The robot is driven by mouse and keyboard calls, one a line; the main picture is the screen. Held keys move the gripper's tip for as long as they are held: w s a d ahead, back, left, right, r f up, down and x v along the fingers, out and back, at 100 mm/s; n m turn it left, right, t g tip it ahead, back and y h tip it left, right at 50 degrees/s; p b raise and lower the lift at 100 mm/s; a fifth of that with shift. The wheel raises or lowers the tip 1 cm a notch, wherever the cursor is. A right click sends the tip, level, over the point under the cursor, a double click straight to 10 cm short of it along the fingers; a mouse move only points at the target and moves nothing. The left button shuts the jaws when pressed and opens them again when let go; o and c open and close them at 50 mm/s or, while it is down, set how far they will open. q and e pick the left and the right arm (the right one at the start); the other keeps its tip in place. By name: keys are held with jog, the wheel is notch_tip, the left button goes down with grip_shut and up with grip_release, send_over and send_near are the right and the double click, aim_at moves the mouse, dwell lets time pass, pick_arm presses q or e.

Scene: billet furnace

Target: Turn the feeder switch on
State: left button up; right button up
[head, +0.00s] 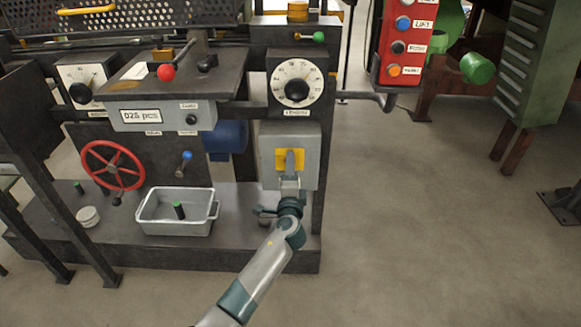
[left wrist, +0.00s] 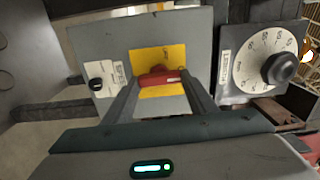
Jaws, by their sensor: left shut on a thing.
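The feeder switch is a red handle (left wrist: 158,77) on a yellow plate (left wrist: 170,54), fixed to the front of a grey box (head: 309,146). The yellow plate (head: 298,167) also shows in the head view, where my gripper hides the handle. My left gripper (head: 290,161) reaches up to the switch from below. In the left wrist view its two fingers (left wrist: 160,80) stand at either end of the red handle and are shut on it. My right gripper is in neither view.
A dial (head: 296,85) with a black knob sits just above the box. A grey tray (head: 148,226) stands on the machine base at left, near a red handwheel (head: 113,164). A red pendant (head: 402,45) hangs at upper right.

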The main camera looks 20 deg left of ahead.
pick_arm(q)
jog(key=shift+m, duration=0.3)
jog(key=o, duration=1.1)
jog(key=shift+d, duration=0.1)
jog(key=shift+c, duration=0.2)
jog(key=shift+s, duration=0.15)
jog(key=v, duration=1.7)
